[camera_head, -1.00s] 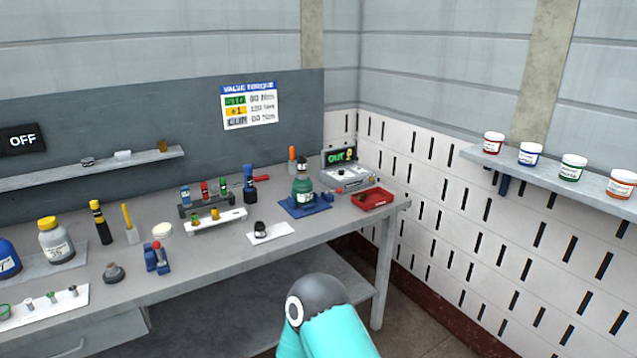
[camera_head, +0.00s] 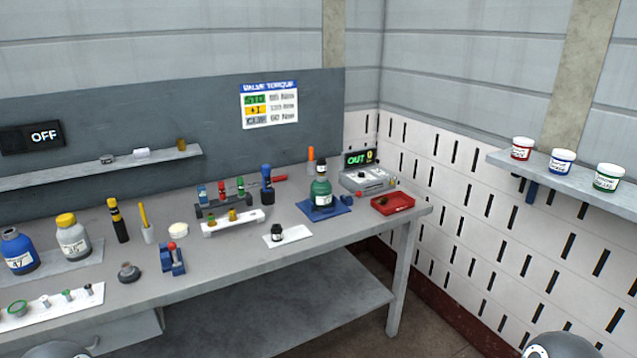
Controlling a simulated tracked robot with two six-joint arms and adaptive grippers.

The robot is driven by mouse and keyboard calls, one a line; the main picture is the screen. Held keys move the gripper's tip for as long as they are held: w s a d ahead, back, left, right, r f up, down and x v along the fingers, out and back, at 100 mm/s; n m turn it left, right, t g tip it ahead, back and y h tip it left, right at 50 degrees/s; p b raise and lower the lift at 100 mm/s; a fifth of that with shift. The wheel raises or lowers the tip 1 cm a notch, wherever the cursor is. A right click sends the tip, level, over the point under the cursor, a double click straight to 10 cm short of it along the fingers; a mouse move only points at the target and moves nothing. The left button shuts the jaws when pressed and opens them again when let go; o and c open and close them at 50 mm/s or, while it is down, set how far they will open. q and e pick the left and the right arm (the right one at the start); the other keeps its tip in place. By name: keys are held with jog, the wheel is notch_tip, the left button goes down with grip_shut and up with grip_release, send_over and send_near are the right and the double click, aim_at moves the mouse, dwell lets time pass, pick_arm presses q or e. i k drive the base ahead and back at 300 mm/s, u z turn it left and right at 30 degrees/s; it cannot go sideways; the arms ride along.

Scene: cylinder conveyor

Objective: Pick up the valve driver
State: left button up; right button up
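I cannot tell for sure which item is the valve driver. A blue-topped dark tool (camera_head: 267,183) stands upright on the bench, right of the small vial rack. A black and yellow tool (camera_head: 118,222) stands upright further left, and an orange-handled tool (camera_head: 311,155) stands at the back near the OUT display unit. No gripper touches any of these. Neither gripper is in view; only rounded grey parts of my arms show at the bottom edge.
The grey bench (camera_head: 330,245) holds a green bottle (camera_head: 321,192) on a blue base, a red tray (camera_head: 393,203), the OUT unit (camera_head: 368,178), a blue clamp-like device (camera_head: 172,260) and labelled bottles (camera_head: 73,238). A wall shelf (camera_head: 555,177) carries jars. The bench's front right is clear.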

aim_at(265, 169)
jog(key=z, duration=0.1)
jog(key=k, duration=0.45)
jog(key=z, duration=0.4)
jog(key=i, duration=1.55)
jog(key=u, duration=0.35)
